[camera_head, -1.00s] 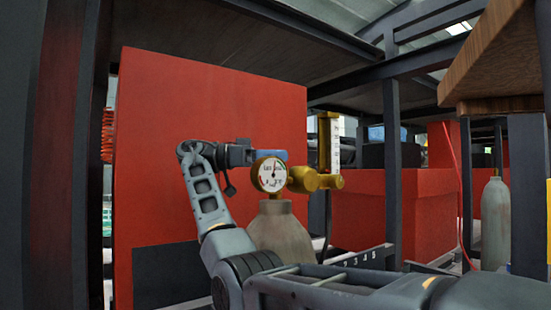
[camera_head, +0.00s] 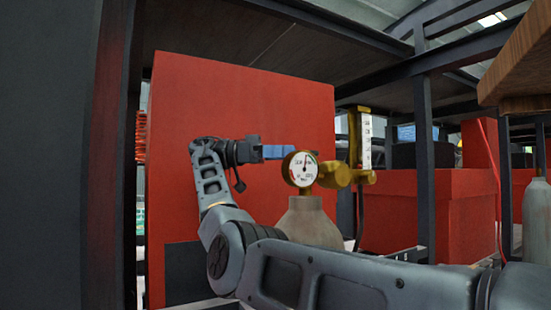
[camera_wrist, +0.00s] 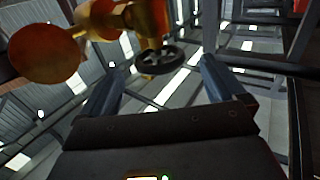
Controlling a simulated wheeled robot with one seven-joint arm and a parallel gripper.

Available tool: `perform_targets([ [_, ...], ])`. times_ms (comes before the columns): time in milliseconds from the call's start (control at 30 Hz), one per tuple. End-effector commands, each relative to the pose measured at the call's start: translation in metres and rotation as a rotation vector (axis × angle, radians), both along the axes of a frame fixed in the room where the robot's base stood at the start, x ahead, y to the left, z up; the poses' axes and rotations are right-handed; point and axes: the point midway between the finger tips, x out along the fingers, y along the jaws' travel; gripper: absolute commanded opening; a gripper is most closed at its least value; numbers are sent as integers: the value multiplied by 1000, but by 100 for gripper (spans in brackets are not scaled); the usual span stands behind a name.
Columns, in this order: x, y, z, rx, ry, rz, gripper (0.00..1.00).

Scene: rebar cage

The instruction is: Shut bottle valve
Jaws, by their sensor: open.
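A grey-beige gas bottle (camera_head: 311,222) stands upright in front of the red panel. On top is a brass regulator (camera_head: 337,175) with a round white gauge (camera_head: 300,168) and a clear flow tube (camera_head: 366,142). My gripper (camera_head: 290,152) is at the left of the gauge, its blue fingers reaching behind it. In the wrist view the fingers of my gripper (camera_wrist: 163,78) are spread apart and empty. A dark round valve handwheel (camera_wrist: 160,60) shows ahead of them, between their tips and apart from them. The brass fitting (camera_wrist: 135,20) is at the upper left there.
A large red panel (camera_head: 235,110) stands behind my arm. Dark steel posts (camera_head: 425,160) and red boxes (camera_head: 395,210) are at the right. A wooden board (camera_head: 515,65) overhangs at the upper right. Another grey bottle (camera_head: 537,215) is at the right edge.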

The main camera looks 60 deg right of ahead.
Motion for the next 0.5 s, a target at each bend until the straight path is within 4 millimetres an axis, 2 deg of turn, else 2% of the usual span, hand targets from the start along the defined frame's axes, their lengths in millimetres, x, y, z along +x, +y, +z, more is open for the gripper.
perform_targets([
  [500,23,10,0,0,-1,-1,96],
])
